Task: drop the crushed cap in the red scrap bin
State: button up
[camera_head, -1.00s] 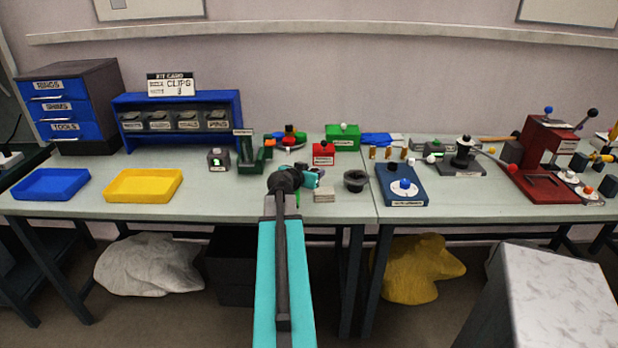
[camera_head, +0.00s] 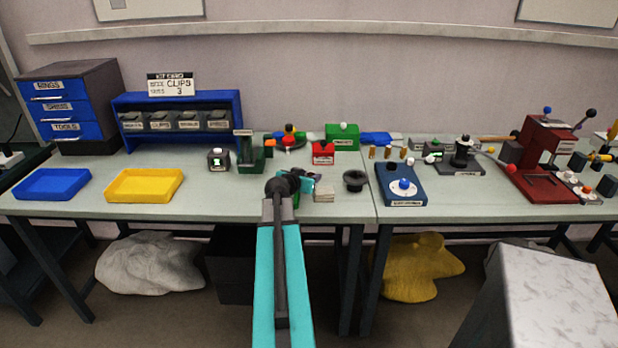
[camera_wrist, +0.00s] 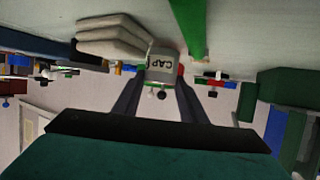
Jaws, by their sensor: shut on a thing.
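My gripper (camera_head: 308,187) is over the bench in the middle of the head view, just left of the folded pale cloths. In the wrist view, which is upside down, my gripper (camera_wrist: 160,80) is shut on a small pale grey piece marked CAP (camera_wrist: 162,62). Its crushed shape is not clear, and in the head view it is hidden by my gripper. A red box (camera_head: 322,158) with a label and a pale top piece stands behind my gripper, slightly right. Its label is too small to read, so I cannot tell if it is the scrap bin.
Folded cloths (camera_head: 324,195) lie close right of my gripper, with a dark round bowl (camera_head: 355,181) beyond. A green stand (camera_head: 250,160) is left and a green box (camera_head: 342,138) behind. A yellow tray (camera_head: 145,186) lies farther left. The bench between tray and gripper is clear.

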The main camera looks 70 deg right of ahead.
jog(key=shift+f, duration=0.4)
jog(key=shift+f, duration=0.15)
jog(key=o, duration=1.2)
jog(key=shift+r, duration=0.2)
jog(key=shift+a+r, duration=0.1)
jog(key=shift+a, duration=0.55)
jog(key=b+v, duration=0.2)
jog(key=v, duration=0.6)
jog(key=shift+b, duration=1.15)
jog(key=b+v, duration=0.1)
jog(key=b, duration=0.3)
jog(key=shift+a+r+b, duration=0.15)
jog(key=shift+a+b, duration=0.15)
jog(key=shift+a, duration=0.05)
